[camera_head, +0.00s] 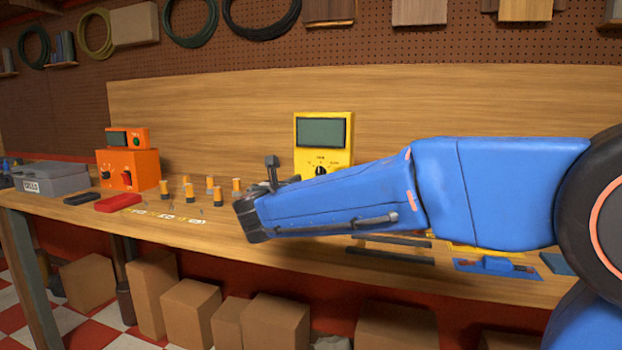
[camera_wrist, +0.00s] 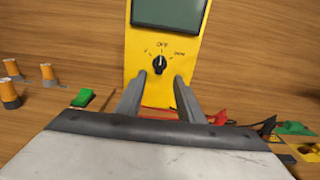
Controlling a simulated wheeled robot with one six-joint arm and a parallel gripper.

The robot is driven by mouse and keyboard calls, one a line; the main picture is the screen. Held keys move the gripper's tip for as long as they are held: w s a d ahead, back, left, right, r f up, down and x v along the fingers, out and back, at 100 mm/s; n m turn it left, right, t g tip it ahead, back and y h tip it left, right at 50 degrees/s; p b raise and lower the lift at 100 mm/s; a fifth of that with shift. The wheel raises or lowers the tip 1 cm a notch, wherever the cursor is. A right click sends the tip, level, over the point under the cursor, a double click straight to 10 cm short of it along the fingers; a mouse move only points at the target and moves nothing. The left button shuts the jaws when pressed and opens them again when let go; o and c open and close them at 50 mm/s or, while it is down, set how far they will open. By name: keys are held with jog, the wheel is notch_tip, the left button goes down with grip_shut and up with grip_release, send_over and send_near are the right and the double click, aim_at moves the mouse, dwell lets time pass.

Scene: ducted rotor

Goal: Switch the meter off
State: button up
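The yellow meter (camera_head: 323,140) stands upright against the wooden back board, with a dark screen at its top. In the wrist view the meter (camera_wrist: 135,62) shows a black dial knob (camera_wrist: 159,64) below the screen. The word OFF is above the knob, with other marks to its left and right. The knob's pointer looks roughly upward, toward OFF. My gripper (camera_wrist: 155,82) has its two fingers apart, with nothing between them, in front of and just below the knob. In the head view my arm covers the meter's lower part, and my fingers are hard to make out.
Several orange-and-black cells (camera_head: 188,190) stand on the bench to the left. An orange device (camera_head: 128,168), a red block (camera_head: 118,203) and a grey box (camera_head: 50,180) lie farther left. A green piece (camera_wrist: 82,98) and red and black clips (camera_wrist: 219,117) are near my fingers.

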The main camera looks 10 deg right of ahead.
jog(key=v, duration=0.6)
jog(key=shift+s, duration=0.15)
jog(key=shift+s+a, duration=0.1)
